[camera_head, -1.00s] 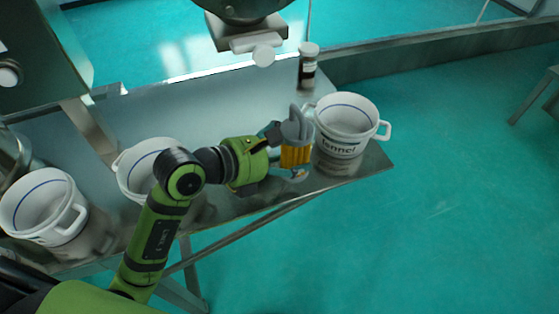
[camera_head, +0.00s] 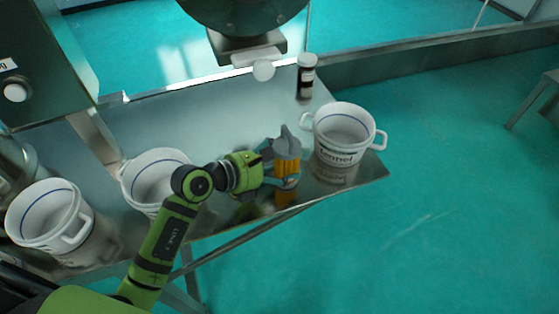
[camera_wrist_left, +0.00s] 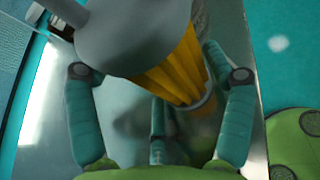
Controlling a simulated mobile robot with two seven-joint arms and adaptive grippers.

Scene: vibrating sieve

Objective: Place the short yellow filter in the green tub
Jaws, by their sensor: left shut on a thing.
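The yellow filter (camera_head: 287,168), ribbed with a grey cap, is nearly upright above the steel table near its front edge. My left gripper (camera_head: 284,179) is shut on it, with fingers on its sides. The left wrist view shows the filter's yellow ribs (camera_wrist_left: 173,70) between the teal fingers (camera_wrist_left: 162,88), with the grey cap at top left. I cannot tell whether its base touches the table. No green tub is recognisable in these views. My right gripper is not in view.
A white two-handled tub with lettering (camera_head: 336,158) stands just right of the filter. A small dark bottle with a white cap (camera_head: 306,78) is behind. Two more white tubs (camera_head: 140,184) (camera_head: 36,240) stand left. The steel table (camera_head: 215,125) is clear behind my gripper.

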